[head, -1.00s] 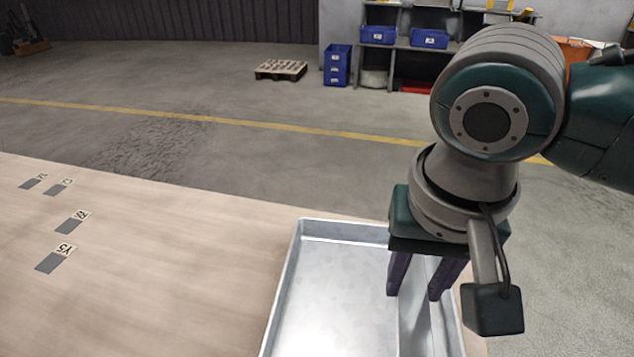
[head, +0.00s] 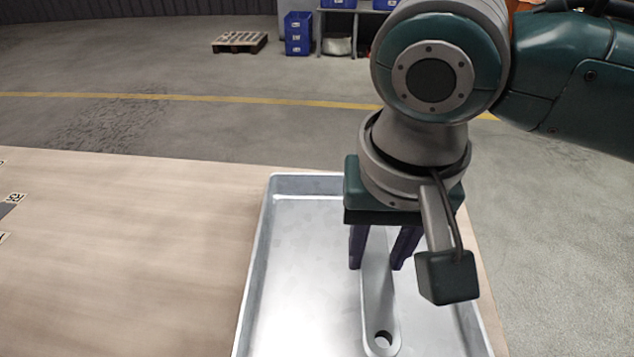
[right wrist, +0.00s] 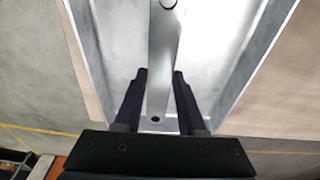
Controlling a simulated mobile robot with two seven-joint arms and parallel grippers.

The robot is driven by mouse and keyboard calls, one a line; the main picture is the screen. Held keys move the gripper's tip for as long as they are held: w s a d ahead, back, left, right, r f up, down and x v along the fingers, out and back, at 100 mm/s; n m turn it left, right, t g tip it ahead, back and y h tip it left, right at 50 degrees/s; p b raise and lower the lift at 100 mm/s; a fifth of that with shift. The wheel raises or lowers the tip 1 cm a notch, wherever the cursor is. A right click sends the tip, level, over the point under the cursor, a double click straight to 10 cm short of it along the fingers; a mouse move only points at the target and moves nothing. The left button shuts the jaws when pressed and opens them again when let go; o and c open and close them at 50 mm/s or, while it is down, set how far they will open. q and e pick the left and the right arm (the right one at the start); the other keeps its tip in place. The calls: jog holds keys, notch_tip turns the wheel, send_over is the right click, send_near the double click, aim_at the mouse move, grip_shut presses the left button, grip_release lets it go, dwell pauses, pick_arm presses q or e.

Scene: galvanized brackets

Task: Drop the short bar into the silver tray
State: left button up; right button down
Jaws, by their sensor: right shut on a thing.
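The short bar (head: 378,305) is a flat silver-grey strip with rounded ends and a hole near the end that faces me. My right gripper (head: 377,264) is shut on it, fingers pointing down, one on each side. In the right wrist view the bar (right wrist: 163,60) runs between the dark fingers (right wrist: 159,72), with a hole at each end. The bar is over the floor of the silver tray (head: 256,262), inside its rim. I cannot tell how far it is above the tray floor. My left gripper is not in view.
The tray stands on a pale wooden table (head: 120,260), near its far and right edges. The tray walls rise around the bar. The table left of the tray is mostly clear, with labels at the far left. A pallet (head: 239,42) and blue bins (head: 298,33) are on the floor beyond.

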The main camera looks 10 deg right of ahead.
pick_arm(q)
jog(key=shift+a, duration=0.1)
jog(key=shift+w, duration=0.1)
pick_arm(e)
jog(key=shift+c, duration=2.1)
grip_release()
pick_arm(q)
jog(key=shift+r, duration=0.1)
pick_arm(e)
jog(key=shift+r, duration=0.1)
pick_arm(q)
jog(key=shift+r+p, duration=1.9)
jog(key=shift+p, duration=0.15)
pick_arm(e)
notch_tip(320, 180, up, 10)
jog(key=s, duration=0.1)
jog(key=shift+s+a, duration=0.15)
jog(key=shift+s, duration=0.05)
jog(key=shift+f, duration=0.2)
